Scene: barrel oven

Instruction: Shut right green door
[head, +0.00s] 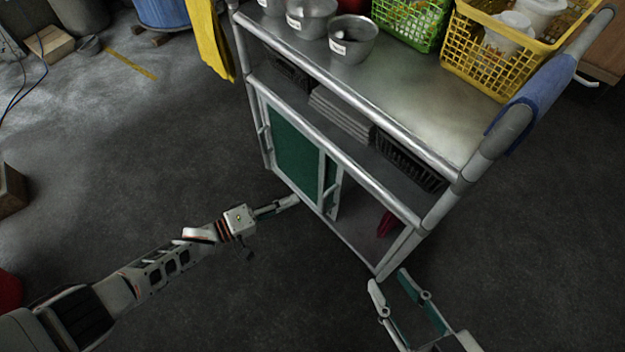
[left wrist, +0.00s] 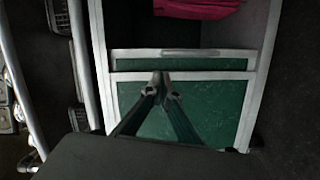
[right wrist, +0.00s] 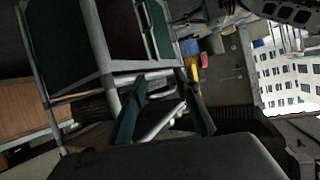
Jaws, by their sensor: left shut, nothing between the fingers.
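The metal cart has a cabinet with green sliding doors in pale frames. The left green door (head: 297,160) covers the cabinet's left half. Only a narrow strip of the right green door (left wrist: 170,65), with a pale handle (left wrist: 168,53), shows past its edge; the rest overlaps the left door. The cabinet's right half is open, with a red cloth (head: 385,223) inside. My left gripper (head: 295,201) is shut and empty, low in front of the doors; contact is unclear. Its fingertips (left wrist: 164,80) show before the panels. My right gripper (head: 390,279) is open and empty by the cart's lower right corner.
The cart top holds metal bowls (head: 352,40), a green basket (head: 410,22) and a yellow basket (head: 480,50). A shelf above the doors holds a black crate (head: 410,165). A yellow cloth (head: 208,40) hangs at the cart's left end. The floor before the cart is clear.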

